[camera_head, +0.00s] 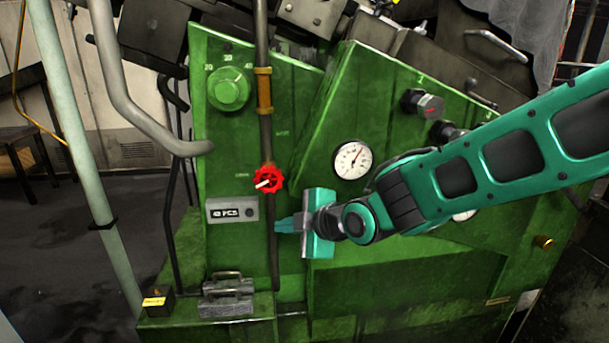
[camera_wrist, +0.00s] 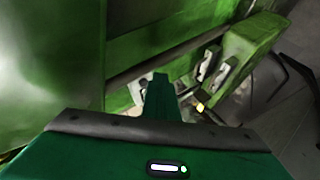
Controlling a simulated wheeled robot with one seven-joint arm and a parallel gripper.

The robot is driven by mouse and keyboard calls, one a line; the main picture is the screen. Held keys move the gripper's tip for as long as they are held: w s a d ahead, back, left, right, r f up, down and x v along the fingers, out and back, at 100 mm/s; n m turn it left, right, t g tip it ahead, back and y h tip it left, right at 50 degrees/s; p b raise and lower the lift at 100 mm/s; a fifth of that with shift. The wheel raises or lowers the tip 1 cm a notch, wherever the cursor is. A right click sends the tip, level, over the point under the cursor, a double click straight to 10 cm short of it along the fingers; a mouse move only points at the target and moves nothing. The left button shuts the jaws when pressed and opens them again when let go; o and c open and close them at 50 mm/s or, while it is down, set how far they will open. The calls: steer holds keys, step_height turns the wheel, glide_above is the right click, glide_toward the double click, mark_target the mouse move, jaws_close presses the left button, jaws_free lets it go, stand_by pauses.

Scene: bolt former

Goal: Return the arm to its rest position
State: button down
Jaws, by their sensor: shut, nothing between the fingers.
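My teal arm reaches in from the right in the head view, across the front of the green machine (camera_head: 400,285). My gripper (camera_head: 278,225) points left, its fingers together and empty, in front of the machine's panel. It is below and slightly right of the red valve handwheel (camera_head: 268,180), apart from it in the picture. In the wrist view the shut fingers (camera_wrist: 160,82) show above the teal gripper body, with the green machine wall behind. Whether the fingertips touch the panel or pipe cannot be told.
A vertical pipe (camera_head: 265,130) runs beside my fingertips. A grey counter box (camera_head: 232,209), a green dial (camera_head: 229,89) and a round gauge (camera_head: 352,160) are on the machine. Metal blocks (camera_head: 226,300) sit on a low ledge. A grey tube (camera_head: 115,75) stands at left, near open floor.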

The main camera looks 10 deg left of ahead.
steer(key=s+d+f+m+g+h, duration=0.1)
steer(key=s+d+m+h, duration=0.15)
steer(key=d+m, duration=0.85)
steer(key=s+d+m+h, duration=0.2)
steer(key=d+m+h, duration=0.2)
steer(key=d, duration=1.5)
steer(key=s+d+f+m+g+h, duration=0.2)
steer(key=s+d+m+g, duration=0.5)
steer(key=s+d+m, duration=0.6)
steer(key=s+d+f, duration=0.1)
steer(key=s+d, duration=0.7)
steer(key=s, duration=0.4)
steer(key=shift+d, duration=0.2)
steer(key=shift+w+f, duration=0.1)
steer(key=shift+w, duration=0.05)
